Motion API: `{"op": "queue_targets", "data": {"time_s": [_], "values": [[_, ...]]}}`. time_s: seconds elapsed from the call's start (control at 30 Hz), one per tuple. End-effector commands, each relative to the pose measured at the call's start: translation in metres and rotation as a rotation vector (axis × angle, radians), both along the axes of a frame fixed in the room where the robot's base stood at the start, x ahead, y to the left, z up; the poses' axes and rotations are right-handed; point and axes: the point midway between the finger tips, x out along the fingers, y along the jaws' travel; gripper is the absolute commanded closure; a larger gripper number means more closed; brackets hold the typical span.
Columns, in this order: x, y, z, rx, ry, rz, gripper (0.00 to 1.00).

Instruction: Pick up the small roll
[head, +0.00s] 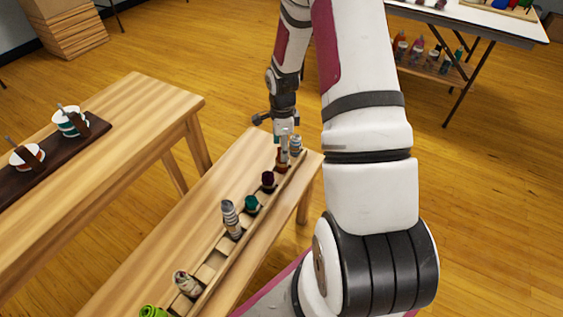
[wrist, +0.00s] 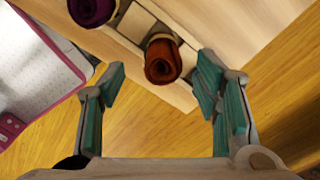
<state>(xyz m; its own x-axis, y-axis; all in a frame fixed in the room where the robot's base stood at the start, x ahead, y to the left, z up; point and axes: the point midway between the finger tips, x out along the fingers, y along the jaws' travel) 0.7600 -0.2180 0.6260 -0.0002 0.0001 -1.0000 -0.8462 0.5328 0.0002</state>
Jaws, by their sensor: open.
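A long wooden tray (head: 213,258) with compartments lies on the near bench and holds a row of rolls. A rust-brown roll (wrist: 163,62) stands on end near its far end, and it partly shows in the head view (head: 282,163). A dark purple roll (head: 268,181) is beside it, also in the wrist view (wrist: 92,10). A small green roll (head: 251,203) comes after that. My gripper (wrist: 161,68) is open, its teal-padded fingers apart. In the wrist view the rust-brown roll appears between the fingertips. I see no contact. The arm partly hides this end in the head view.
A tall grey striped roll (head: 231,220), a patterned pale roll (head: 187,284) and a lime green roll (head: 154,311) stand nearer in the tray. A bluish-grey roll (head: 296,146) is at the far end, close to my gripper. Another bench (head: 150,105) stands left.

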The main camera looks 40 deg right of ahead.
Motion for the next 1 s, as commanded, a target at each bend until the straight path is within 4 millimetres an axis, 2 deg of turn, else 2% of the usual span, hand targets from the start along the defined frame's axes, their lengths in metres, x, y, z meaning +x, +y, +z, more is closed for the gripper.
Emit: {"op": "queue_targets", "data": {"time_s": [0.13,0.4,0.73,0.77,0.93,0.97,1.0], "values": [[0.001,0.000,-0.011,0.001,0.001,0.001,0.43],[0.003,0.001,-0.048,0.001,0.001,0.002,0.43],[0.003,0.001,-0.054,-0.001,-0.001,0.001,0.43],[0.003,0.001,-0.054,0.000,0.000,0.001,0.47],[0.003,0.001,-0.054,0.000,0.000,0.001,0.86],[0.003,0.001,-0.054,0.000,0.000,0.001,0.92],[0.003,0.001,-0.054,0.000,0.000,0.001,0.92]]}}
